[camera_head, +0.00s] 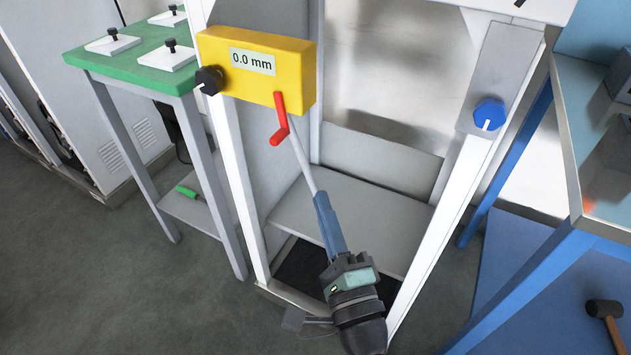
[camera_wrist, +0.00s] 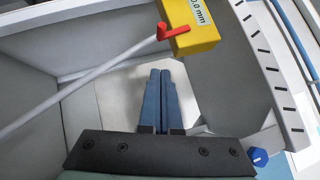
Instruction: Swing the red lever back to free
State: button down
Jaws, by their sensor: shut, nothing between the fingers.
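The red lever (camera_head: 280,118) hangs from the front of a yellow box (camera_head: 235,82), its arm pointing down and its short handle bent to the lower left. In the wrist view the lever (camera_wrist: 173,32) shows at the top, beside the yellow box (camera_wrist: 195,32). My gripper (camera_head: 321,196) is below the lever in the head view, clearly apart from it. In the wrist view its blue fingers (camera_wrist: 160,72) are together and empty, pointing toward the lever. A pale rod (camera_head: 302,158) runs down from near the lever; I cannot tell how it joins.
The box display (camera_head: 253,62) reads 0.0 mm, and a black knob (camera_head: 209,80) sits at its left. A blue knob (camera_head: 489,114) is on the right post. White frame posts (camera_head: 237,180) flank my arm. A green-topped table (camera_head: 140,60) stands left, a blue bench (camera_head: 575,190) right.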

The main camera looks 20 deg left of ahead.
jog(key=shift+v, duration=1.5)
jog(key=shift+r, duration=0.1)
jog(key=w+d+r+n+t+h, duration=0.25)
jog(key=r+n, duration=0.35)
jog(key=r, duration=0.5)
jog(key=w+d+r+n+t+h, duration=0.1)
jog(key=w+r+n+t, duration=0.3)
jog(key=r, duration=0.8)
jog(key=s+d+r+n+t+h, duration=0.1)
jog(key=s+d+r+t+h, duration=0.2)
jog(key=s+d+r+h, duration=0.5)
jog(key=s+d+r+n+t+h, duration=0.1)
jog(key=s+r+n+t+h, duration=0.2)
jog(key=r, duration=1)
notch_tip(320, 180, up, 24)
jog(key=m+p, duration=0.1)
jog(key=p, duration=2.5)
jog(key=shift+r+g+y, duration=0.25)
jog(key=shift+g+y, duration=0.1)
jog(key=shift+y, duration=0.1)
jog(key=shift+d, duration=0.1)
